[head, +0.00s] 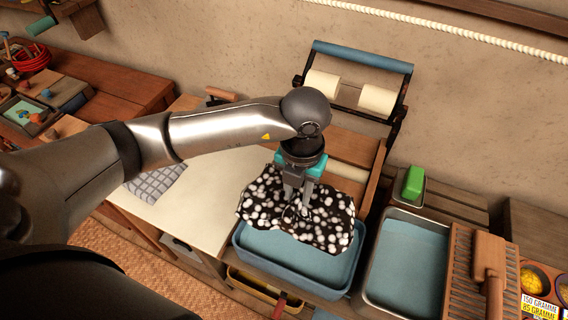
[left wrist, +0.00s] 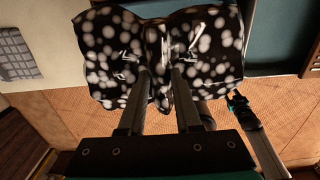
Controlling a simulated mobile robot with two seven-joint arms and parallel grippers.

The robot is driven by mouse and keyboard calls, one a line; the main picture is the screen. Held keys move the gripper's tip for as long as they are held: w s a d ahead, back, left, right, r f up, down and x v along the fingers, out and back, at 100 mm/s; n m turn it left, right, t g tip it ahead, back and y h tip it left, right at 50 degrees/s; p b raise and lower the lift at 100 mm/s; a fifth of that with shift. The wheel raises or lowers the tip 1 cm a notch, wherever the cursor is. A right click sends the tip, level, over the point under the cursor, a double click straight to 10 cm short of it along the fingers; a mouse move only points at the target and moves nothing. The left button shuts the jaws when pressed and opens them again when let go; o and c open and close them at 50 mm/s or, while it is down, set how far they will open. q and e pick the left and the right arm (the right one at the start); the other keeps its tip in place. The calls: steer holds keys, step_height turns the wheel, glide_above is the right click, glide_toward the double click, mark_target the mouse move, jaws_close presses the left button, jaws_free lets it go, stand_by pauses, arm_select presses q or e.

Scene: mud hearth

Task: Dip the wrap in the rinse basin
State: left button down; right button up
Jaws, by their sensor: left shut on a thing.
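The wrap (head: 265,205) is a black cloth with white spots. My left gripper (head: 297,208) points down and is shut on its middle, where the cloth bunches up. In the left wrist view the wrap (left wrist: 100,45) spreads to both sides of the fingers (left wrist: 160,72). In the head view it covers the back part of a blue-rimmed basin (head: 300,262) with a blue inside; I cannot tell whether it touches. A metal-rimmed basin (head: 405,262), also blue inside, stands to the right. What seems to be my right gripper (left wrist: 238,102) shows small in the left wrist view.
A roller wringer (head: 350,88) stands behind the basins. A green block (head: 413,182) sits in a small dish, and a wooden rack with a brush (head: 488,265) lies at the right. A pale board (head: 190,205) with a checked cloth (head: 158,182) is at the left.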

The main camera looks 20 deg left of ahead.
mark_target(303, 207)
arm_select(q)
steer(key=shift+s+d+r, duration=0.1)
steer(key=shift+s+d, duration=0.1)
steer(key=shift+d, duration=0.65)
steer(key=shift+f, duration=0.2)
step_height(303, 207, down, 3)
steer(key=shift+f+b, duration=0.1)
steer(key=shift+b, duration=1.1)
step_height(303, 207, down, 16)
steer(key=b, duration=1.3)
steer(key=shift+f, duration=0.2)
steer(key=shift+f+b, duration=0.75)
steer(key=shift+f, duration=0.15)
